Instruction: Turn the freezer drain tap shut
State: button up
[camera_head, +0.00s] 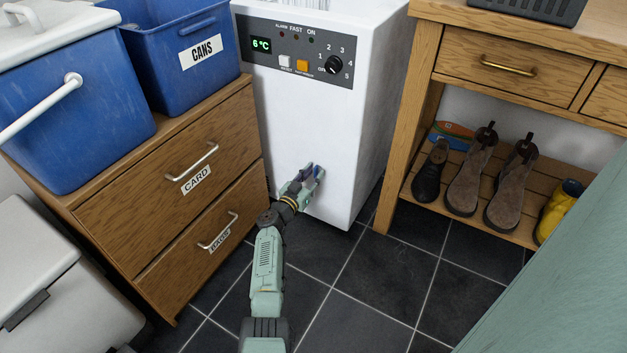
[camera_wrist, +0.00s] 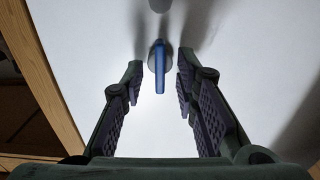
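The freezer (camera_head: 308,125) is a tall white cabinet in the middle of the head view. Its drain tap has a blue lever (camera_wrist: 160,68) on a round grey base, low on the white front panel. In the wrist view the lever points up and down the picture. My gripper (camera_head: 313,172) is at the lower front of the freezer and hides the tap in the head view. In the wrist view its fingers are open, one on each side of the lever, with a gap on both sides. A small grey rounded part (camera_wrist: 160,5) shows above the tap.
A wooden drawer unit (camera_head: 150,218) with blue bins (camera_head: 75,120) stands close on the left. A wooden bench (camera_head: 400,130) with shoes (camera_head: 470,178) on its lower shelf stands on the right. A green surface (camera_head: 570,285) fills the lower right. Dark floor tiles (camera_head: 350,320) lie clear between.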

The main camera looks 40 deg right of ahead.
jog(key=shift+w+d, duration=0.1)
jog(key=shift+d, duration=0.1)
jog(key=shift+c, duration=0.6)
grip_shut()
